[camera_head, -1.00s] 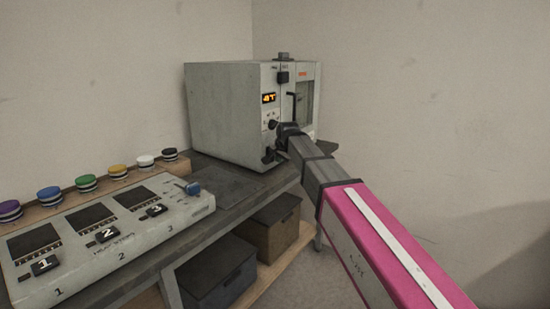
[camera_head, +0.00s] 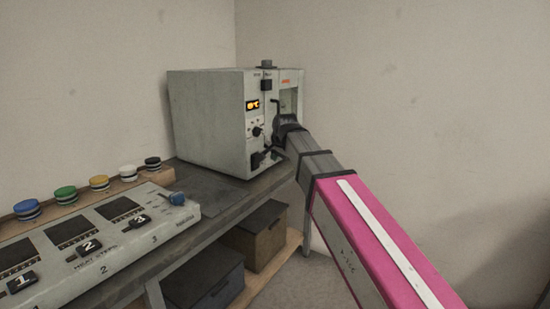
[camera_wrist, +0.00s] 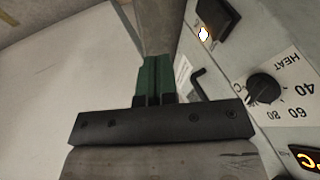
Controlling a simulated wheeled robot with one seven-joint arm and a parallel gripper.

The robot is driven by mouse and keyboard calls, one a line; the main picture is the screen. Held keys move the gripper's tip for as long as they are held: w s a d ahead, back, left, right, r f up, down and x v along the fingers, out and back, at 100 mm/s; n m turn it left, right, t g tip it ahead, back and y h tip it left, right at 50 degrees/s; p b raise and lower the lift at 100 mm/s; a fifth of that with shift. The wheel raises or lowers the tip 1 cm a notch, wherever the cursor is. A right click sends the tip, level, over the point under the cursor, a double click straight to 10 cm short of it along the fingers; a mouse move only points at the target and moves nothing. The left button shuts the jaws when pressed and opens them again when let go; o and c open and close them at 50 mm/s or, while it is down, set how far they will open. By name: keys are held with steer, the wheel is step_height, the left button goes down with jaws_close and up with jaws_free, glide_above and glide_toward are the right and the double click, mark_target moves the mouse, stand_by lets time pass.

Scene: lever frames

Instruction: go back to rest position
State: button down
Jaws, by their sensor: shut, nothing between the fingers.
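My gripper shows in the wrist view (camera_wrist: 153,82), its two green fingers together with nothing between them. It is beside the front of a grey machine (camera_head: 210,120), near a dark bent lever (camera_wrist: 200,84). In the head view my pink and grey arm reaches from the lower right to the machine's front. The fingertips are hidden there behind the arm's end. In the wrist view a black knob (camera_wrist: 264,88) marked HEAT and a black switch with a lit spot (camera_wrist: 203,33) are on the panel at right.
The machine stands on a grey bench (camera_head: 205,185) near the wall corner. A control panel (camera_head: 95,240) with numbered switches and a blue knob lies at left, with several coloured buttons behind it. Floor at right looks clear.

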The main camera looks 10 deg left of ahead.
steer(key=s+d+f+n+g+h, duration=0.15)
steer(key=s+d+f, duration=0.25)
steer(key=d+f, duration=1.05)
steer(key=s+d+f+n+g+h, duration=0.1)
steer(key=s+d+f+g+h, duration=0.2)
steer(key=d+f, duration=1.1)
steer(key=s+d+f+g+y, duration=0.1)
steer(key=s+d+f, duration=0.7)
steer(key=s+f, duration=0.1)
steer(key=shift+s+d+f+n+g, duration=0.2)
steer(key=shift+s+f+n+g, duration=0.15)
steer(key=shift+n, duration=0.1)
